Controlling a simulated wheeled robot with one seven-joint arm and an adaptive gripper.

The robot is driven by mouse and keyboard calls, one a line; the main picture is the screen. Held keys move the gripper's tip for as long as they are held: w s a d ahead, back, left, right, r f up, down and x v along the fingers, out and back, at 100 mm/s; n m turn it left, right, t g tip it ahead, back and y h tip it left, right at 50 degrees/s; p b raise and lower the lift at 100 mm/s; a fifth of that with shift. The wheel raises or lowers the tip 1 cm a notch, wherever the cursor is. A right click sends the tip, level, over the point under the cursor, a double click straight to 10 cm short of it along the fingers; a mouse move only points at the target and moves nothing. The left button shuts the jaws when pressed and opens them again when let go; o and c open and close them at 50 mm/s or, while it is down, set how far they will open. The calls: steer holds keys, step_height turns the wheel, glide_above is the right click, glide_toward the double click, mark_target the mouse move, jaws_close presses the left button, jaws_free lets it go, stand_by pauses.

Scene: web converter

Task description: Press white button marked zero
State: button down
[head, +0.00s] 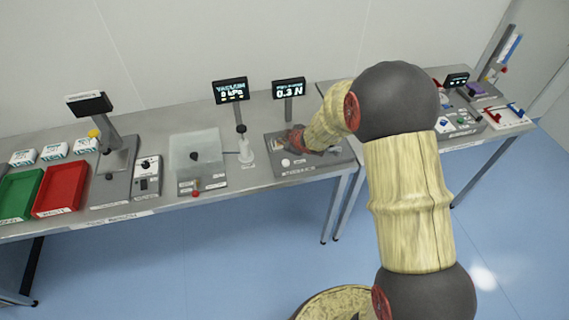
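A small round white button (285,162) sits at the front left of a dark grey plate (308,168) on the middle of the bench. Its marking is too small to read. My gripper (299,139) is low over the same plate, just behind and to the right of the button and apart from it. My arm reaches in from the right and partly hides the plate. The fingers are too small and blurred to show whether they are open or shut. A display (289,88) behind the plate reads 0.3 N.
Left of the plate stand a white bottle-like fixture (245,148), a clear box (196,152) with a red knob (195,193) before it, and a second display (231,91). Green (18,193) and red (61,188) trays lie far left. A second bench (480,133) holds more devices at right.

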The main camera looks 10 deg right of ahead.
mark_target(284, 163)
steer(key=shift+f, duration=0.1)
step_height(284, 163, down, 9)
steer(key=b, duration=0.8)
steer(key=shift+r, duration=0.2)
stand_by(1.2)
steer(key=shift+f+b, duration=0.35)
steer(key=shift+f, duration=0.1)
steer(key=shift+s+f+b, duration=0.1)
steer(key=shift+f+b, duration=0.4)
steer(key=shift+f, duration=0.15)
stand_by(0.7)
stand_by(0.3)
steer(key=shift+r+p, duration=1)
steer(key=shift+r, duration=0.1)
